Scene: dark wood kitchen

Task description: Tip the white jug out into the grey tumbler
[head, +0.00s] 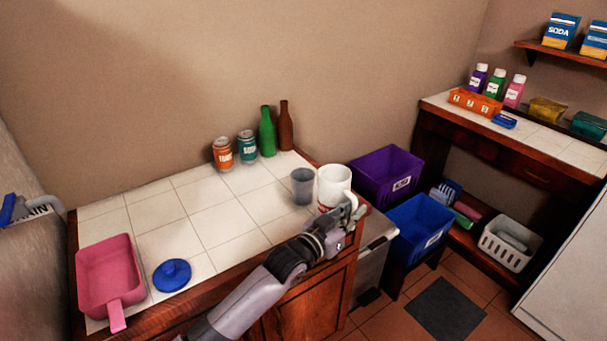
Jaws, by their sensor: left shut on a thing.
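The white jug (332,183) is upright at the right end of the tiled counter, close to its front right corner. My left gripper (349,212) reaches in from the lower left and is shut on the jug at its right front side, hiding part of its lower body. Whether the jug touches the counter is hard to tell. The grey tumbler (302,187) stands upright on the counter just left of the jug, with a small gap or none visible between them. The contents of both cannot be made out. My right gripper is not in view.
An orange can (222,154), a teal can (247,147), a green bottle (267,132) and a brown bottle (285,126) stand at the back. A pink pan (107,270) and blue lid (172,275) lie at left. The middle tiles are clear. Purple (386,172) and blue (419,223) bins stand right.

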